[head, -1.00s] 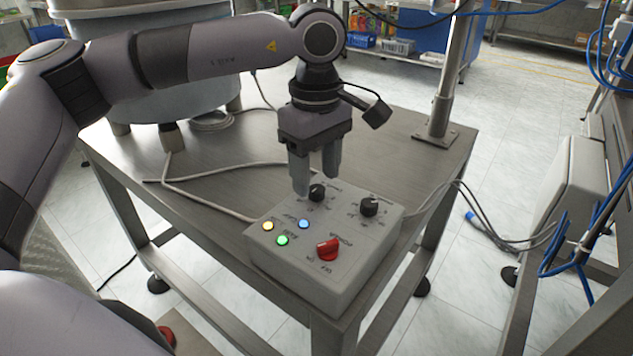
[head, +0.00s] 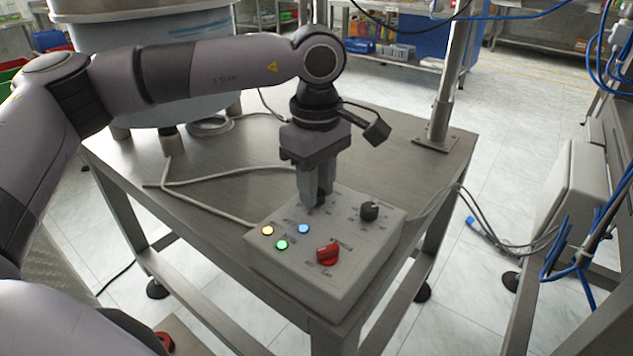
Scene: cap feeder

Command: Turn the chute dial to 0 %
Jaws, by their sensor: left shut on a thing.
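A grey control box (head: 325,285) sits at the near corner of the metal table. It carries two black dials at its far side and a red switch (head: 328,253) near the front. My left gripper (head: 316,200) points down at the far left of the box. It is shut on the left black dial (head: 319,204), mostly hidden between its fingers. The right black dial (head: 369,211) stands free. The labels are too small to read, so I cannot tell which dial is the chute dial or its setting. My right gripper is not in view.
Yellow (head: 267,230), blue (head: 303,229) and green (head: 282,245) round buttons or lamps sit on the box's left part. A grey cable (head: 205,205) crosses the table (head: 400,150). A metal post (head: 442,105) rises at the back right. A large round vessel stands behind my left arm.

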